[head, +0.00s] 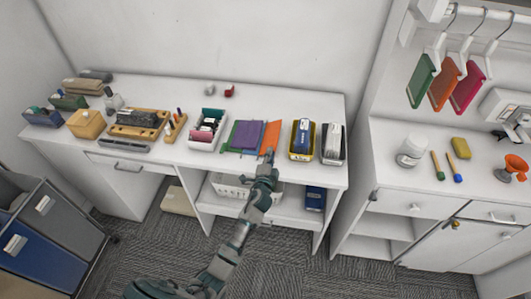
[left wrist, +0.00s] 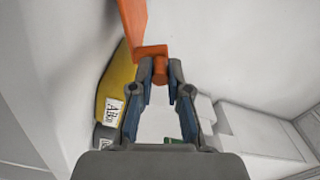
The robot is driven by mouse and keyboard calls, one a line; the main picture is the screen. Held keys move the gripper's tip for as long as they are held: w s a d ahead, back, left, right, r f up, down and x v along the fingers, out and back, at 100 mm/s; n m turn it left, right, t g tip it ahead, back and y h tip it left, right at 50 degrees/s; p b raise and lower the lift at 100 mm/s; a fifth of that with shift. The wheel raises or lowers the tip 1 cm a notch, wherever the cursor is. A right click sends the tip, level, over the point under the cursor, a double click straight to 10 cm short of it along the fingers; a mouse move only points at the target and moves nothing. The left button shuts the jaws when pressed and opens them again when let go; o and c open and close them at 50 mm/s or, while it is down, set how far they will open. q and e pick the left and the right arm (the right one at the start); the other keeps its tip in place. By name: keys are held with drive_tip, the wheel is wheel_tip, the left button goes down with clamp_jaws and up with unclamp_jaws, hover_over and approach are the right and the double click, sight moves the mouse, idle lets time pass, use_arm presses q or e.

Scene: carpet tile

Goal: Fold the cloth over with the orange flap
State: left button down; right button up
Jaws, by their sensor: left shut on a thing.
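The cloth (head: 246,134) lies on the white desk, with purple and green areas. Its orange flap (head: 272,134) is at the right side of the cloth. My left gripper (head: 268,156) reaches in from the front, at the near end of the orange flap. In the left wrist view, the fingers of the left gripper (left wrist: 160,82) are shut on an orange tab of the flap, and the orange strip (left wrist: 133,18) runs up from there. The rest of the cloth is not seen in that view. My right gripper is not in view.
A white basket (head: 228,190) is on the shelf below.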

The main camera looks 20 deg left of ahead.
sight(275, 166)
use_arm(q)
drive_tip(key=shift+d+f+m, duration=0.2)
drive_tip(key=shift+f+m, duration=0.2)
drive_tip(key=shift+f, duration=0.2)
drive_tip(key=shift+d+f+m, duration=0.15)
drive_tip(key=shift+d+m, duration=0.05)
drive_tip(key=shift+m, duration=0.3)
drive_tip(key=m, duration=0.1)
drive_tip(key=f+m+b, duration=0.1)
drive_tip(key=shift+w+d+f+m, duration=0.2)
drive_tip(key=shift+d+m, duration=0.15)
drive_tip(key=shift+m, duration=0.05)
drive_tip(key=shift+d+f+m, duration=0.2)
drive_tip(key=shift+f+m, duration=0.15)
drive_tip(key=shift+m, duration=0.35)
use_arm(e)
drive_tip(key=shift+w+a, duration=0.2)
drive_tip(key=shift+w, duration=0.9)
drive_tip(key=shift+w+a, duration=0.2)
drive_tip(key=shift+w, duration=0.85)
use_arm(q)
drive_tip(key=c, duration=1.1)
unclamp_jaws()
drive_tip(key=shift+d+f, duration=0.1)
drive_tip(key=shift+c, duration=0.2)
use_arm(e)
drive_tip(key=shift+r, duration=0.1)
use_arm(q)
wheel_tip(275, 166, up, 10)
